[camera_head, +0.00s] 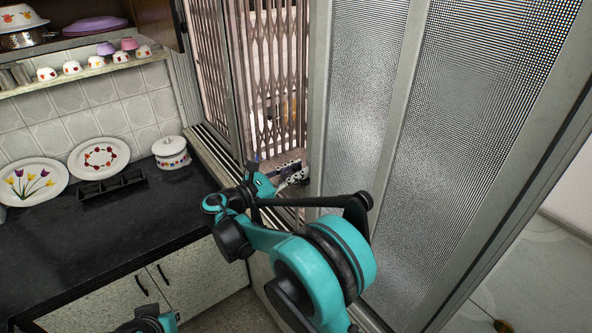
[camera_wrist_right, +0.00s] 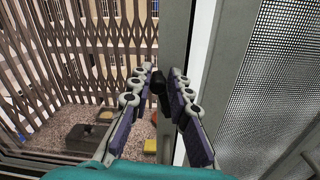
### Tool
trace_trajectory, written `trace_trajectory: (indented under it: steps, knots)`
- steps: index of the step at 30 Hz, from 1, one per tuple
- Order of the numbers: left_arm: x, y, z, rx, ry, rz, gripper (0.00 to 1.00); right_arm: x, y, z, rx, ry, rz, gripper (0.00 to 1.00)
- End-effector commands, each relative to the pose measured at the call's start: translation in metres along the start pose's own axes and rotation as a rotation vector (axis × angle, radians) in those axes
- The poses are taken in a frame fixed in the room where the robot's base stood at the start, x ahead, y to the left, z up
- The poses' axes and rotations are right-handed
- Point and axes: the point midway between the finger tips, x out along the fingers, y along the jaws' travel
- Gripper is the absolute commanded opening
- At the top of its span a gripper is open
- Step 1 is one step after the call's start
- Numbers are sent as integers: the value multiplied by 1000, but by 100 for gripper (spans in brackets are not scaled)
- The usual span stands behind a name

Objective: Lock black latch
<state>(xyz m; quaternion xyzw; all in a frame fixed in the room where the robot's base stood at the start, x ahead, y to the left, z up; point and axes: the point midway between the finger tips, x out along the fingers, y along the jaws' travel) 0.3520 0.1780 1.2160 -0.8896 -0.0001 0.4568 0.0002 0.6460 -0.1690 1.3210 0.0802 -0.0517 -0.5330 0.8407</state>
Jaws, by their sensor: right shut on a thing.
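The black latch (camera_wrist_right: 157,84) shows in the right wrist view, on the grey sliding frame beside the mesh panel. My right gripper (camera_wrist_right: 162,75) has one finger on each side of the latch and is shut on it. In the head view my right gripper (camera_head: 287,175) reaches to the window frame, past my teal wrist. The latch itself cannot be made out in the head view. A small teal part of mine shows at the bottom edge of the head view, but my left gripper's fingers do not show.
Grey framed mesh panels (camera_head: 366,90) fill the right side. A folding metal grille (camera_head: 275,75) stands behind the opening. A black counter (camera_head: 100,225) at left holds two plates and a white lidded pot (camera_head: 171,153). A shelf (camera_head: 90,68) with several cups hangs above.

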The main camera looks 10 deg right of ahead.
Motion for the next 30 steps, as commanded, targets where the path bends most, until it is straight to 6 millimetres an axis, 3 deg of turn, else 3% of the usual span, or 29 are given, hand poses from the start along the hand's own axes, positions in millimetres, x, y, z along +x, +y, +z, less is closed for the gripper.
trace_trajectory:
  steps: [5,15,24,25,26,30]
  knots:
    - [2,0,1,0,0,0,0,-1,0,-1,14,2,4,0]
    - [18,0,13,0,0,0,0,-2,-13,1,282,-9,6,0]
    - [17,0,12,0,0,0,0,-2,-14,3,298,-9,5,0]
    - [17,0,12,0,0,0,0,-2,-14,3,298,-9,5,23]
    - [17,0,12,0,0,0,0,-2,-14,3,297,-9,5,31]
    - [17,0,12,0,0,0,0,-2,-14,3,297,-10,5,35]
